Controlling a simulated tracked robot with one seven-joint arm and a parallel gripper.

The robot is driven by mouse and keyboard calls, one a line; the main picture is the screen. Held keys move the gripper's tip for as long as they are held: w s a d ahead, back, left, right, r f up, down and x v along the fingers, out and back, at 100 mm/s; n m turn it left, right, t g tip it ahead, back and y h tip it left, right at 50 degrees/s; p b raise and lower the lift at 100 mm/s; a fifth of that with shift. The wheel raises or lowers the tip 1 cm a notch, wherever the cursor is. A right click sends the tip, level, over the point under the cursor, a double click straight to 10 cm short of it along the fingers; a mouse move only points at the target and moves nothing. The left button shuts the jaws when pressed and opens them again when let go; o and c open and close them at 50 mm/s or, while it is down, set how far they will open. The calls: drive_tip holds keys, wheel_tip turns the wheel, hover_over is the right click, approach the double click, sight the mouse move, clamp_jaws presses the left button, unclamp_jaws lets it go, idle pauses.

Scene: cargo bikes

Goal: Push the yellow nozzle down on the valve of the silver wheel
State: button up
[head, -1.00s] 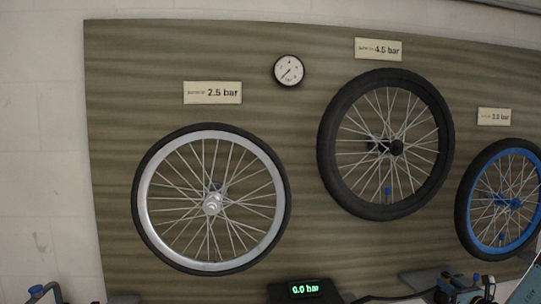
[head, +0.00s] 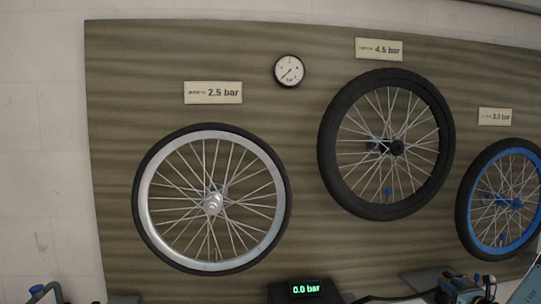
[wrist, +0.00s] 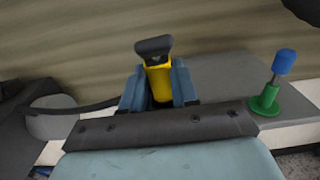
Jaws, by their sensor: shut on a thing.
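The silver wheel (head: 150,225) with a black tyre hangs at the left of the board in the head view. The yellow nozzle (wrist: 158,82), with a dark top, stands between the blue-grey fingers of my gripper (wrist: 160,92) in the wrist view. My gripper is shut on it. A black hose (wrist: 75,108) runs left from there. The silver wheel is not in the wrist view.
A black-rimmed wheel (head: 327,150) and a blue-rimmed wheel (head: 464,215) hang to the right, each with a blue piece near its lower rim. A display (head: 304,289) reads 0.0 bar. A green base (wrist: 265,100) with a blue top (wrist: 284,62) stands right of my gripper.

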drive_tip(key=shift+r, duration=1.05)
drive_tip(key=shift+s, duration=0.15)
drive_tip(key=s, duration=1.1)
drive_tip(key=shift+s+d, duration=0.35)
drive_tip(key=shift+d, duration=0.1)
idle(0.3)
